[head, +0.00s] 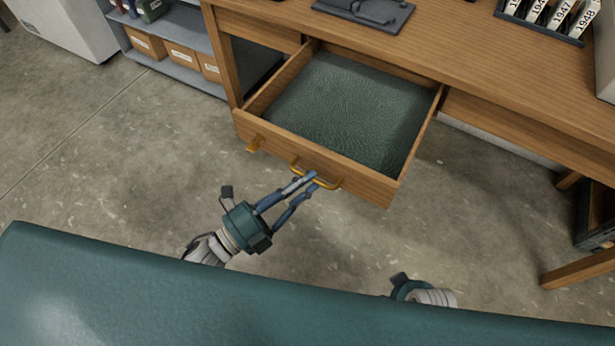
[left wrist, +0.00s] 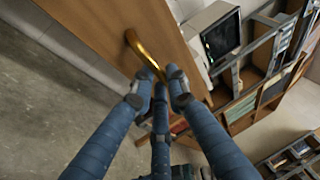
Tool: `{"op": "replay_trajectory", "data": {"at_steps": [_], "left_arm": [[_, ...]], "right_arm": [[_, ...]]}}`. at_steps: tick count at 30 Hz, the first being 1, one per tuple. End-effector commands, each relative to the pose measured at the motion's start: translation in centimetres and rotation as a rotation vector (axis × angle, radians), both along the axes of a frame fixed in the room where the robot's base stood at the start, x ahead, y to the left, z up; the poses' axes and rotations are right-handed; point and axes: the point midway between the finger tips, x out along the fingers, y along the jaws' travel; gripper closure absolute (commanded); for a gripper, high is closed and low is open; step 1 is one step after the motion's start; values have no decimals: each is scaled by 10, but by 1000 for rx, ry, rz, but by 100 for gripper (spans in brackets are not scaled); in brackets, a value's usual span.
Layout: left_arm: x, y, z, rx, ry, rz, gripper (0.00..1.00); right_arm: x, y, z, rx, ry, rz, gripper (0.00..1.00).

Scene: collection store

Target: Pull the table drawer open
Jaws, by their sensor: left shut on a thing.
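The table drawer (head: 330,165) stands pulled out from the wooden table (head: 470,70). Its inside has a dark green lining and is empty. A brass handle (head: 325,183) is on the drawer front, and it also shows in the left wrist view (left wrist: 139,48). My left gripper (head: 310,181) is shut on the handle, its blue fingers at the bar; the left wrist view shows its fingertips (left wrist: 160,84) at one end of the handle. Part of my right arm shows at the bottom of the head view, but its fingers are hidden.
A grey shelf unit (head: 170,52) with labelled boxes stands left of the table. A dark mat (head: 365,12) and a tray of numbered cards (head: 545,18) lie on the tabletop. The concrete floor (head: 120,150) before the drawer is clear.

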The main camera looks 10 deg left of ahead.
Motion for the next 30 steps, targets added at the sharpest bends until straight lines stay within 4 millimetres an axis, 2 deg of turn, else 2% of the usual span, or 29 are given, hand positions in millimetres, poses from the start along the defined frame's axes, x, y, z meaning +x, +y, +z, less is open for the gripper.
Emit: {"op": "replay_trajectory", "data": {"at_steps": [3, 4, 7, 19, 30], "left_arm": [[0, 0, -1, 0, 2, 1, 100], [0, 0, -1, 0, 2, 1, 84], [0, 0, -1, 1, 2, 0, 66], [-6, 6, -3, 1, 4, 1, 66], [-59, 55, -16, 1, 7, 2, 66]], "right_arm": [[0, 0, 0, 0, 0, 0, 60], [0, 0, 0, 0, 0, 0, 60], [0, 0, 0, 0, 1, 0, 60], [2, 0, 1, 1, -5, -1, 60], [1, 0, 1, 1, -2, -1, 60]]}}
